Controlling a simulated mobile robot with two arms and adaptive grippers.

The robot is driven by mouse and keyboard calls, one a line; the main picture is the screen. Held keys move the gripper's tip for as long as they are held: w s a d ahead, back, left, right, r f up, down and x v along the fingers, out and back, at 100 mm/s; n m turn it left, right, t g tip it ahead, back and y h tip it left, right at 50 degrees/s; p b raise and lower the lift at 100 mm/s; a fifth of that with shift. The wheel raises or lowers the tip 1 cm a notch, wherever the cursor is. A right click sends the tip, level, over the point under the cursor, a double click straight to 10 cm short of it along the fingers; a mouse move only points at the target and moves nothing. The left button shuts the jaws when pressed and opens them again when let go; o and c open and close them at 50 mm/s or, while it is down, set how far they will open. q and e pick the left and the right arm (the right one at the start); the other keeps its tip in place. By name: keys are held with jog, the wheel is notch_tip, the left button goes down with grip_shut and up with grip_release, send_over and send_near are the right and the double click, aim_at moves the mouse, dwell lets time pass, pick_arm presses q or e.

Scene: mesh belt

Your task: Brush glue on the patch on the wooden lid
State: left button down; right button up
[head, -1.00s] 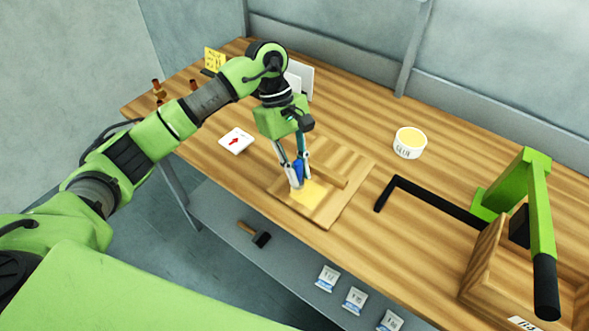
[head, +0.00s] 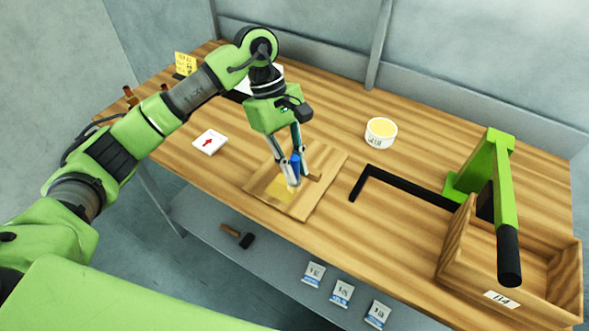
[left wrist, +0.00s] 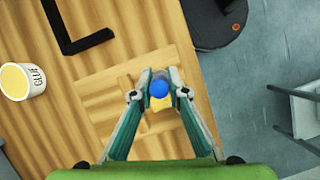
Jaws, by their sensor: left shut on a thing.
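The wooden lid (head: 311,203) lies flat on the table, with a raised wooden bar on it. The yellow patch (head: 277,189) is on its left part. My left gripper (head: 292,172) is shut on a blue-handled brush (head: 296,165), held upright over the patch. The brush's lower end is at the patch; I cannot tell if it touches. In the left wrist view the blue handle end (left wrist: 159,89) sits between the fingertips, with yellow below it. The white glue tub (head: 381,133) with yellow content stands behind and right of the lid. My right gripper is not in view.
A black L-shaped bar (head: 400,185) lies right of the lid. A green press with a black handle (head: 497,190) and a wooden crate (head: 535,296) stand at the right. A white card with a red arrow (head: 210,142) lies left. A hammer (head: 238,236) and packets (head: 341,291) lie on the lower shelf.

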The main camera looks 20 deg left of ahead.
aim_at(297, 158)
pick_arm(q)
jog(key=r, duration=0.1)
jog(key=r+p, duration=0.1)
jog(key=r, duration=0.1)
jog(key=shift+d+r, duration=0.2)
jog(key=shift+r, duration=0.05)
jog(key=shift+a+r, duration=0.15)
jog(key=shift+r, duration=0.2)
jog(key=shift+s, duration=0.1)
